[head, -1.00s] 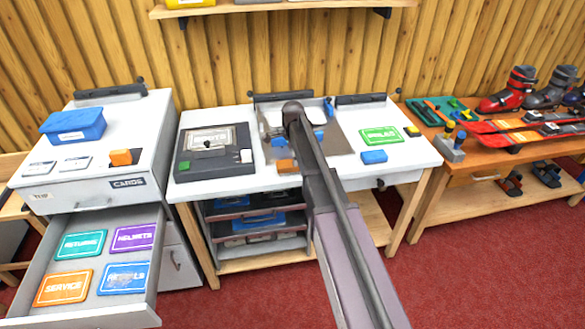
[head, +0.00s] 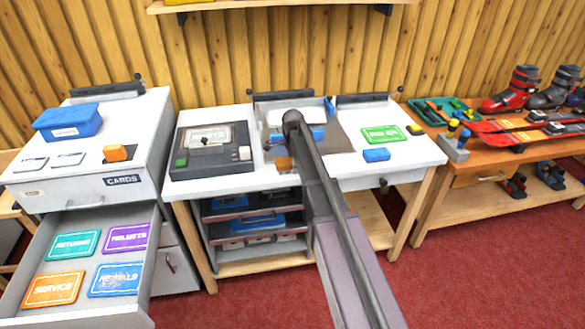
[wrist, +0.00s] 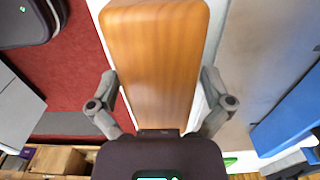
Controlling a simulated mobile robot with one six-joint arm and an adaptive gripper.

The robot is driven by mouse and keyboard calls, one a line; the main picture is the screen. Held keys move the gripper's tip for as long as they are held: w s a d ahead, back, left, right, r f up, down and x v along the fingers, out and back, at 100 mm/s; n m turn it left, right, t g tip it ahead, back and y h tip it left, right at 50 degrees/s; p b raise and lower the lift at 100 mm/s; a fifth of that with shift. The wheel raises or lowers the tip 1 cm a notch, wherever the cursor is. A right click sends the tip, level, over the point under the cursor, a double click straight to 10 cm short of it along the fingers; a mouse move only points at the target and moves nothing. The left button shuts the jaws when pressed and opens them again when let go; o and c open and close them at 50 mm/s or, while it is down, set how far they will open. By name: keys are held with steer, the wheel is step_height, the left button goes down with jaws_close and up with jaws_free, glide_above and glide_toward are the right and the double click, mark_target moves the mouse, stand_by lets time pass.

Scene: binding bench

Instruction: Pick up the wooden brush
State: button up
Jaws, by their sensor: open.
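The wooden brush shows as an orange-brown wooden block (wrist: 155,60), large and close in the wrist view. In the head view a small orange-brown piece of it (head: 284,164) shows at the front edge of the white bench, beside my arm. My gripper (wrist: 160,88) is open, with one finger on each side of the wood. Gaps show beside the wood, and I cannot tell whether either finger touches it. In the head view my gripper is mostly hidden behind my own arm. The brush's bristles are not visible.
The white bench (head: 412,158) holds a dark box (head: 211,155) to the left, a blue block (head: 376,154) and a green card (head: 384,134) to the right. A blue object (wrist: 290,112) lies right of the brush. An open drawer (head: 40,262) juts out at left.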

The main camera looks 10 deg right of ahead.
stand_by(0.5)
steer(key=c, duration=1.1)
steer(key=shift+r, duration=0.15)
steer(key=shift+c, duration=0.2)
step_height(320, 180, up, 3)
steer(key=p, duration=0.3)
steer(key=shift+r+p, duration=0.1)
steer(key=shift+p, duration=0.2)
steer(key=shift+s+r, duration=0.25)
steer(key=s+r+p, duration=0.1)
steer(key=s, duration=1.4)
steer(key=shift+s, duration=0.25)
steer(key=o, duration=0.6)
steer(key=c, duration=0.4)
